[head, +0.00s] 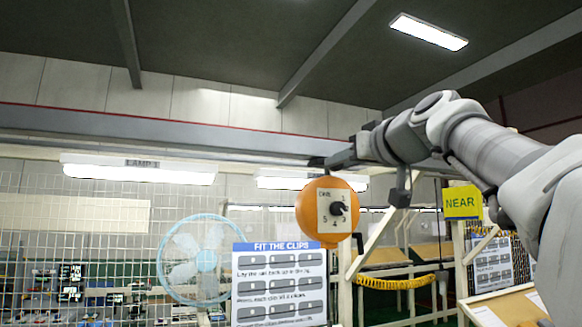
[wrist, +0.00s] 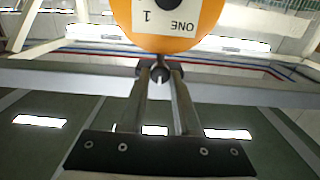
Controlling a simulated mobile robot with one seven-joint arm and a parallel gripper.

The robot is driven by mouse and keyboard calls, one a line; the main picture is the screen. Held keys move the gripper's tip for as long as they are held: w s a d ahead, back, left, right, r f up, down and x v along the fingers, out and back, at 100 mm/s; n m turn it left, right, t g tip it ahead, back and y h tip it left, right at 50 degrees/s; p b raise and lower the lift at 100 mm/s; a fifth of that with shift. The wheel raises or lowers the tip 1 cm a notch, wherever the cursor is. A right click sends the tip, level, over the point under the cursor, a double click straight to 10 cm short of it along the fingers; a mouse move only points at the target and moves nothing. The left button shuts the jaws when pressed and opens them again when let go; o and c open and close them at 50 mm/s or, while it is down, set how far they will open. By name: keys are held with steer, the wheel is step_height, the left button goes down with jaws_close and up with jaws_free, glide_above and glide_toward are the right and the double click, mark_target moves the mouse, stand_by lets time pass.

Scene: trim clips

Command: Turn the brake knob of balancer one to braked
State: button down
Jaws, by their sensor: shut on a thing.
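Balancer one (head: 308,213) is an orange round housing hanging below the grey overhead beam. Its pale plate (head: 325,224) reads "ONE" and bears numbers around a black knob (head: 338,209). In the wrist view the housing (wrist: 125,12) is at the top edge, with an upside-down lettered plate. My gripper (head: 332,161) is at the top of the housing, not at the plate's knob. In the wrist view my gripper (wrist: 160,70) is shut on a small dark part (wrist: 160,75) beside the housing. Whether this part is a brake knob or the hanger, I cannot tell.
The grey beam (head: 200,127) runs close to my gripper. A hanging lamp (head: 138,169), a fan (head: 195,260) and a "FIT THE CLIPS" board (head: 279,284) are below and left. A yellow "NEAR" sign (head: 462,202) is right, below my arm.

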steer(key=shift+m, duration=0.3)
steer(key=shift+d+m+p, duration=0.1)
steer(key=shift+m+p, duration=1.25)
steer(key=shift+m, duration=7.25)
steer(key=c, duration=0.6)
jaws_free()
steer(key=shift+f, duration=0.1)
steer(key=shift+c, duration=0.2)
